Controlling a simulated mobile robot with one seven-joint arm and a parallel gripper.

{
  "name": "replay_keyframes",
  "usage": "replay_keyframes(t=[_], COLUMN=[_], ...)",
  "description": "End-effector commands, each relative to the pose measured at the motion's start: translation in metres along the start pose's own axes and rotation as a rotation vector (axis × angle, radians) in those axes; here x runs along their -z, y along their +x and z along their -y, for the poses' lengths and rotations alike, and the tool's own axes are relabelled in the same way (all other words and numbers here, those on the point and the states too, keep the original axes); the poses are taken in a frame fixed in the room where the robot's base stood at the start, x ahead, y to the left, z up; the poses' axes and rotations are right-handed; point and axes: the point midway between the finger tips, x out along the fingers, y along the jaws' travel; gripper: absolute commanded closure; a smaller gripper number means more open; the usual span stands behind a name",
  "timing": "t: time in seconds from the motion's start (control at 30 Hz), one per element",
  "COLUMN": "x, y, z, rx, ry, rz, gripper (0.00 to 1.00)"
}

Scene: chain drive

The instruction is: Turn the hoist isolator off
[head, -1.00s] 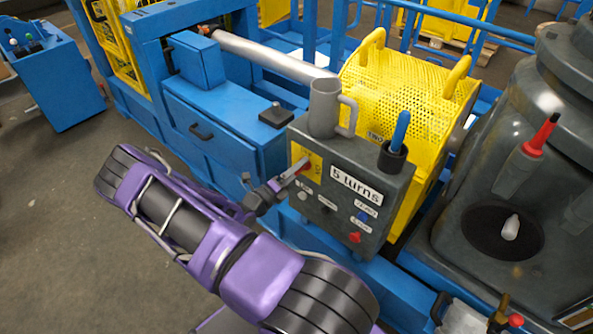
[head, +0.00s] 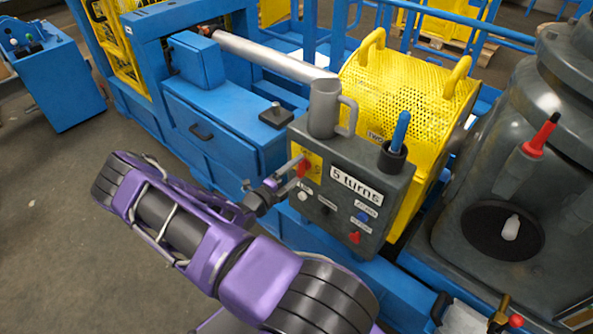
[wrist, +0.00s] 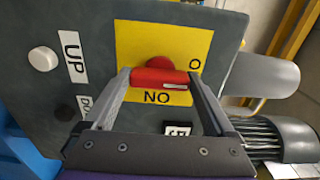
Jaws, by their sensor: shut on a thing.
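The hoist isolator is a red rotary handle (wrist: 160,77) on a yellow plate (wrist: 140,37) on the grey control box. In the wrist view the plate carries an "O" mark and an inverted "ON" mark. The handle lies nearly level across the picture, with a white mark on its right half. My gripper (wrist: 160,83) has one finger on each end of the handle and is shut on it. In the head view the red handle (head: 304,168) shows at the fingertips of my gripper (head: 296,168), at the upper left of the box face.
The grey control box (head: 400,190) also bears a "5 turns" label, a blue button (head: 362,217) and a red button (head: 354,237). A grey mug (head: 323,110) and a black cup with a blue-handled tool (head: 400,130) stand on top. A yellow mesh guard (head: 400,75) is behind.

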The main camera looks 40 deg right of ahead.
Motion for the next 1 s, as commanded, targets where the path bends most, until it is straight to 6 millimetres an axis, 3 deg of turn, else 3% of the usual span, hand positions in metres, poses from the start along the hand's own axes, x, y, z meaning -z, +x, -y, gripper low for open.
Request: replay_keyframes(t=[0.2,0.23,0.27,0.53,0.67,1.0], x=[0.0,0.0,0.0,0.0,-0.001,-0.001], y=[-0.001,-0.001,-0.001,-0.002,-0.012,-0.09], z=[-0.001,-0.001,-0.001,0.0,0.0,0.0], rx=[-0.001,-0.001,-0.001,-0.001,-0.001,-0.002], ry=[-0.004,-0.004,-0.004,-0.001,-0.001,-0.001], rz=[0.001,0.001,0.001,0.001,0.002,0.005], gripper=[0.66,0.05,0.0,0.0,0.0,0.0])
